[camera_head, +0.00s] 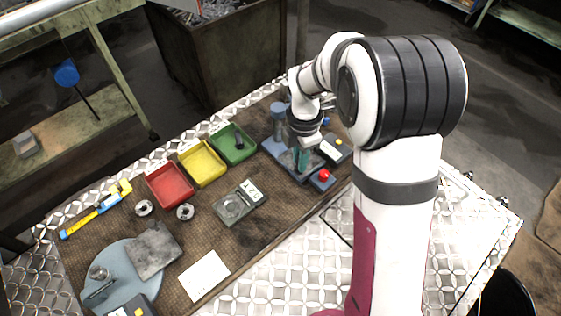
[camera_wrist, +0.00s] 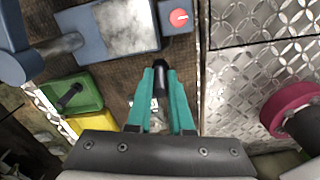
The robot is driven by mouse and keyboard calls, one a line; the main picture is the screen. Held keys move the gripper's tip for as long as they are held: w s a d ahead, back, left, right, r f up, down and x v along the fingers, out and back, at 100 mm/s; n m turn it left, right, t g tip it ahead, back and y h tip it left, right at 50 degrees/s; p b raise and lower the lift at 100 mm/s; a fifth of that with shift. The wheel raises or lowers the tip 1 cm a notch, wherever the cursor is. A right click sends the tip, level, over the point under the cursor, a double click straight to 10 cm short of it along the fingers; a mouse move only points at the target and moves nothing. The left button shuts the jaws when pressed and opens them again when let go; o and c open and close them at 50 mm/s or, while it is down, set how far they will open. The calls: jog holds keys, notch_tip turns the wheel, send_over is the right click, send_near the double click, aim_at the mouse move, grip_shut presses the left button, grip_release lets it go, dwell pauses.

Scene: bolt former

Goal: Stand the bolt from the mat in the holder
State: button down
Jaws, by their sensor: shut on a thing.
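My gripper (camera_head: 301,160) has teal fingers, which also show in the wrist view (camera_wrist: 161,72). They are shut on a dark, bolt-like piece (camera_wrist: 160,80), whose blunt end shows between the fingertips. In the head view my gripper is over or just in front of a blue-grey fixture (camera_head: 276,147), and the held piece cannot be made out there. The wrist view shows the fixture's pale worn plate (camera_wrist: 122,28) beyond the fingertips. I cannot tell which part is the holder.
A red button box (camera_head: 321,179) stands beside the fixture. Red (camera_head: 169,184), yellow (camera_head: 202,163) and green (camera_head: 233,143) trays line the back. The green tray contains a dark bolt (camera_wrist: 71,95). A grey-green device (camera_head: 238,203) and white card (camera_head: 204,276) lie on the brown bench.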

jog(key=s+d+r, duration=0.1)
jog(key=d+r, duration=0.2)
jog(key=d, duration=0.2)
jog(key=n, duration=0.1)
send_over(231, 207)
jog(key=shift+f, duration=3.65)
jog(key=shift+f, duration=0.8)
jog(key=c, duration=0.7)
grip_release()
jog(key=shift+c, duration=0.2)
